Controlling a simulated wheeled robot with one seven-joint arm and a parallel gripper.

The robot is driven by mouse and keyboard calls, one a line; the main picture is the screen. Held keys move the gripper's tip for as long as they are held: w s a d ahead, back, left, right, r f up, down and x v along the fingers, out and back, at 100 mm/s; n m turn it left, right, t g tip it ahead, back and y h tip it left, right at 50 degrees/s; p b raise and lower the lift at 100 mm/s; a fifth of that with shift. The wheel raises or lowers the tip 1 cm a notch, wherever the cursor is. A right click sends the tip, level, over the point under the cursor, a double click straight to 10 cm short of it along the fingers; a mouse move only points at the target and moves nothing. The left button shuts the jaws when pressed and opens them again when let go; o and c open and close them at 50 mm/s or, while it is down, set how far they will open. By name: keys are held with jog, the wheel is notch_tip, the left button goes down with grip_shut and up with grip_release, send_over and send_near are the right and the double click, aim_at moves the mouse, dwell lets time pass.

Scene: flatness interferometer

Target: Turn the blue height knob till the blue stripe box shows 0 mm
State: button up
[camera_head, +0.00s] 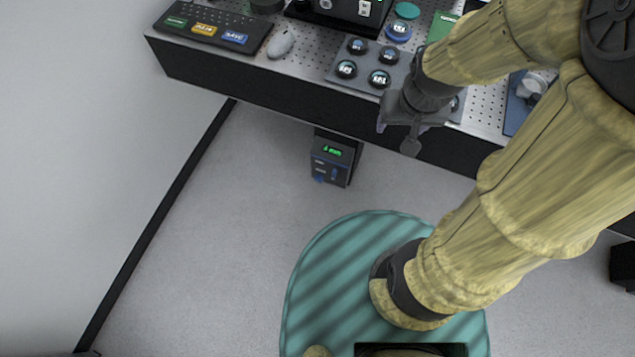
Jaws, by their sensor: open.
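A dark box (328,165) is fixed below the front edge of the table. Its green display (332,151) ends in "mm"; the digit is too small to read surely. A blue stripe (333,174) shows on its face. A small blue part (319,179) at its lower left looks like the height knob, but I cannot tell surely. My gripper (397,139) is open and empty, in front of the table edge, to the right of and above the box in the picture, apart from it.
The table's thick black front side (240,85) is an obstacle. The floor (230,230) left of the box is clear.

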jog(key=w+a+f+m+t+b, duration=0.15)
jog(key=w+a+f+b, duration=0.5)
jog(key=f+b, duration=0.95)
jog(key=w+a+f+m+t+b, duration=0.15)
jog(key=w+a+f+b, duration=0.6)
jog(key=f, duration=1.55)
jog(key=w+a+f+m+t+b, duration=0.1)
jog(key=w+a+f+t+b, duration=0.4)
jog(key=f+b, duration=1.25)
jog(key=a+f+t+h+b, duration=0.1)
jog(key=a+f+h+b, duration=0.3)
jog(key=f, duration=1.4)
jog(key=s+f+t+h+b, duration=0.2)
jog(key=s+f+t+b, duration=0.2)
jog(key=s+f, duration=0.4)
notch_tip(320, 180, down, 4)
jog(key=shift+s+a+f+t, duration=0.1)
jog(key=shift+s+a+t, duration=0.1)
jog(key=shift+s+t, duration=0.3)
jog(key=shift+w, duration=0.2)
